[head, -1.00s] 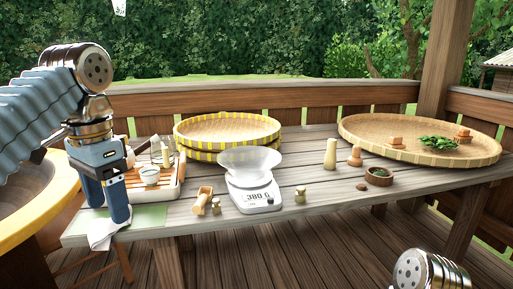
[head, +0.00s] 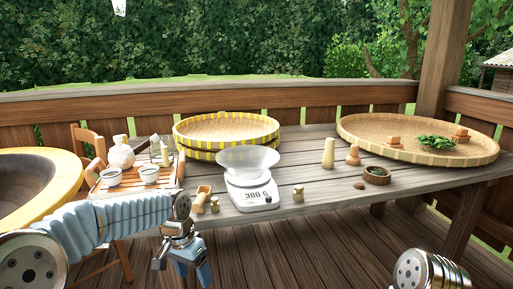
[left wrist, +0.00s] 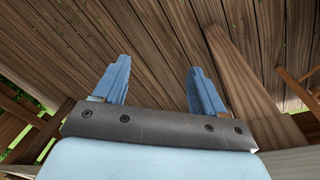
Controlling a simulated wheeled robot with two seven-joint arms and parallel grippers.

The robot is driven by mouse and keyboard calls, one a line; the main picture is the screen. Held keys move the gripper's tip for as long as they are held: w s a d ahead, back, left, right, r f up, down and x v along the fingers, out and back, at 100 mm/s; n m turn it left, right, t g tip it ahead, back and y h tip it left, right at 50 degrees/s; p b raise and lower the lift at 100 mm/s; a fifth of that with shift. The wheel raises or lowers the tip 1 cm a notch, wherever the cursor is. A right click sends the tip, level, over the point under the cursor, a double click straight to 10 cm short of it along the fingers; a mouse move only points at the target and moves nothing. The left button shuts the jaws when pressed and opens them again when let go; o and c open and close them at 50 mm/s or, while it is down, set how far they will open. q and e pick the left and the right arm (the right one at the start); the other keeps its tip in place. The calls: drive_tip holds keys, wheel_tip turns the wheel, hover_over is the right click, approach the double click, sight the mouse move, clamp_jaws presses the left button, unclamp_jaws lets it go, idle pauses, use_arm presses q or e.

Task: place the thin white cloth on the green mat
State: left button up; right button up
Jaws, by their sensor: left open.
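My left gripper (head: 184,268) is open and empty, low in front of the table's front edge. In the left wrist view its two fingers (left wrist: 160,68) stand apart with only wooden floor behind them. The thin white cloth does not show in either view now. The green mat does not show either; my left arm covers the table's front left corner where it lay in the earlier view. My right gripper is out of view; only a metal part of my right arm shows at the bottom right.
A wooden tray (head: 98,192) with cups and a jar is behind my left arm. A scale (head: 253,197) with a clear bowl, a wooden scoop (head: 202,198) and yellow-rimmed baskets (head: 226,141) stand on the table. A wide woven tray (head: 385,143) is at right.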

use_arm(q)
drive_tip(key=s+d+f+n+h, duration=0.1)
drive_tip(key=s+d+f+n, duration=0.15)
drive_tip(key=f, duration=1.35)
drive_tip(key=s+d+f+n+h, duration=0.1)
drive_tip(key=s+d+f+n, duration=0.2)
drive_tip(key=s+f, duration=1.4)
drive_tip(key=s+n, duration=0.1)
drive_tip(key=s, duration=0.1)
drive_tip(key=shift+s+n+t+h, duration=0.3)
drive_tip(key=shift+s+n+h, duration=0.05)
drive_tip(key=shift+h, duration=0.05)
drive_tip(key=shift+o, duration=0.3)
